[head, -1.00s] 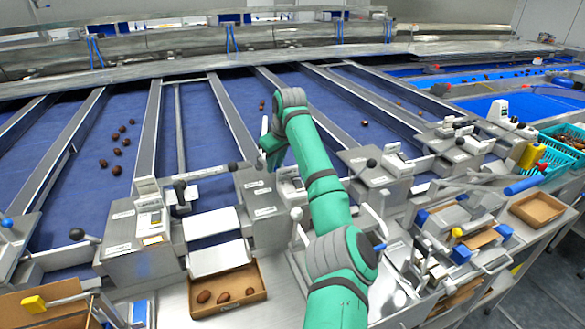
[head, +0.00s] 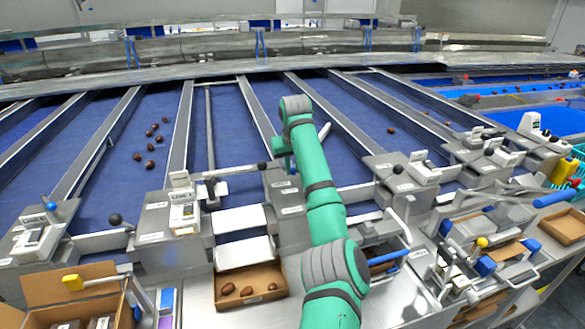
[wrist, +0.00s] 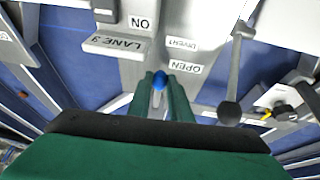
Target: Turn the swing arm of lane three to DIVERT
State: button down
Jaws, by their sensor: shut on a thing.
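The lane three control box (wrist: 190,22) shows in the wrist view with a LANE 3 label (wrist: 118,47), an ON label and DIVERT and OPEN labels (wrist: 184,66). My gripper (wrist: 160,88) is shut on a blue knob (wrist: 159,79), just below the box's edge and left of the OPEN label. The fingers hide most of what the knob sits on. In the head view my gripper (head: 282,150) is above the lane three box (head: 284,190), and my arm hides part of that box. A pale bar (head: 321,130) shows just right of my arm, over the blue belt.
A black-knobbed lever (wrist: 232,80) stands right of the gripper in the wrist view. The lane two box (head: 182,225) stands to the left. A cardboard tray (head: 250,283) with dates lies in front. Loose dates (head: 151,148) lie on the belt.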

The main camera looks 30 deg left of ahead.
jog(key=shift+a+r, duration=0.15)
jog(key=shift+a, duration=0.15)
jog(key=c, duration=1.6)
grip_release()
jog(key=shift+d, duration=0.1)
jog(key=shift+d, duration=0.1)
jog(key=v, duration=1)
jog(key=shift+r, duration=0.3)
jog(key=shift+f, duration=0.1)
